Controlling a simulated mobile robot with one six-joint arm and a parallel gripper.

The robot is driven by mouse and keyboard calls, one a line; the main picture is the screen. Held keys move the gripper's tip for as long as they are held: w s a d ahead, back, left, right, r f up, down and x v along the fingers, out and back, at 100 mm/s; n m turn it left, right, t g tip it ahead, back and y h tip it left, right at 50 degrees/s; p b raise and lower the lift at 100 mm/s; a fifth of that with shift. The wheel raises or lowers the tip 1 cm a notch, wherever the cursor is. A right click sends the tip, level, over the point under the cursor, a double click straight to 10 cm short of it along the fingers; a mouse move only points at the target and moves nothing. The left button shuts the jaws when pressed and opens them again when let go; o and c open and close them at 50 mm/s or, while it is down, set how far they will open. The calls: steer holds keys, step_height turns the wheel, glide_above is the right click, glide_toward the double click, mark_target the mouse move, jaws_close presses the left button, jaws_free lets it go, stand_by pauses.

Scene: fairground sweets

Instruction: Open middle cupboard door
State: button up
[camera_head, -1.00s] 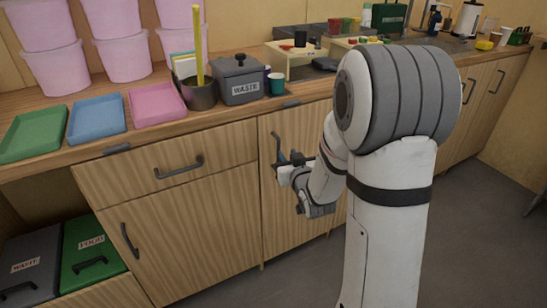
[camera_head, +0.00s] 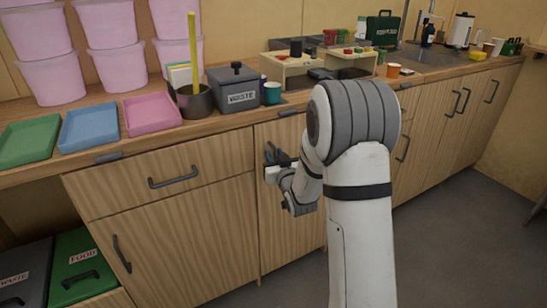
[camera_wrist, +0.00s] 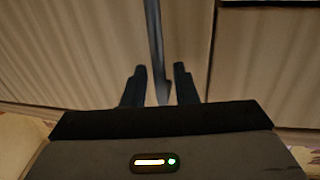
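The middle cupboard door (camera_head: 283,212) is pale wood and looks shut, with my arm covering its right part. Its dark upright bar handle (camera_head: 267,153) is at the door's upper left, partly hidden by my gripper (camera_head: 273,168). In the wrist view, the handle (camera_wrist: 156,45) runs down between the two dark fingers of my gripper (camera_wrist: 160,85). The fingers stand apart on either side of the bar, with a visible gap on each side. I see no clear contact with the bar.
A drawer (camera_head: 160,182) and another cupboard door (camera_head: 175,245) are to the left. Further doors with bar handles (camera_head: 462,101) run to the right. The worktop carries trays, tubs and a grey waste box (camera_head: 233,90). The floor (camera_head: 470,240) at right is clear.

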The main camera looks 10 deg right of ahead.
steer(key=shift+c, duration=0.3)
jaws_close()
